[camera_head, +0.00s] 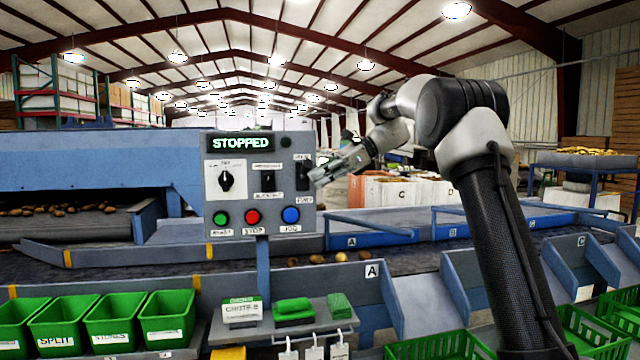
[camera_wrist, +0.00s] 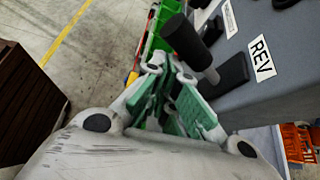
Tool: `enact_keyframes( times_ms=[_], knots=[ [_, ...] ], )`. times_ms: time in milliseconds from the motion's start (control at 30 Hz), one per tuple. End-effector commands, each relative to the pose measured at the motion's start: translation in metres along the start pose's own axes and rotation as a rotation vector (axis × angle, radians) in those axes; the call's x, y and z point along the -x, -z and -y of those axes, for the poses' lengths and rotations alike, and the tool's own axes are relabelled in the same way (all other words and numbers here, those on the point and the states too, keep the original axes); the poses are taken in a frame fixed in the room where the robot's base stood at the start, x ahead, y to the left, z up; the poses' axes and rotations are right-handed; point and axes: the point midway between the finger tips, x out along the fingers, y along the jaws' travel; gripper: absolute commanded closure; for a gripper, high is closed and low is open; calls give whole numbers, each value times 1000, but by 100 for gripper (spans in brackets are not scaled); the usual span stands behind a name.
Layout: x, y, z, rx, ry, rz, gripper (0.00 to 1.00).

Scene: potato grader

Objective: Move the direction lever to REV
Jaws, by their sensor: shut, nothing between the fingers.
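The direction lever (camera_wrist: 187,40) shows in the wrist view as a thick black handle on a short grey stem, rising from a black base on the grey panel. A white REV label (camera_wrist: 262,58) is beside that base. My gripper (camera_wrist: 170,72) has green-lined fingers, shut and empty, close beside the handle and stem; I cannot tell whether they touch. In the head view my gripper (camera_head: 320,176) is at the right edge of the control panel (camera_head: 240,205), beside the black lever slot (camera_head: 302,178). The lever's exact position is unclear there.
The panel display (camera_head: 239,143) reads STOPPED. A selector knob (camera_head: 226,181) and green, red (camera_head: 252,217) and blue (camera_head: 290,215) buttons share the panel. A shelf (camera_head: 275,328) is below, with green bins (camera_head: 111,322) to its left and conveyors around.

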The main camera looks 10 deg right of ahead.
Motion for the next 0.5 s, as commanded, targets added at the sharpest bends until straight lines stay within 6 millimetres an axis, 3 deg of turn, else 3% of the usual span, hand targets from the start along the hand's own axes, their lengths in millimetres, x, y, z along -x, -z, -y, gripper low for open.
enact_keyframes(
  times_ms=[500],
  knots=[
    [3,-6,1,4,3,2,100]
  ],
)
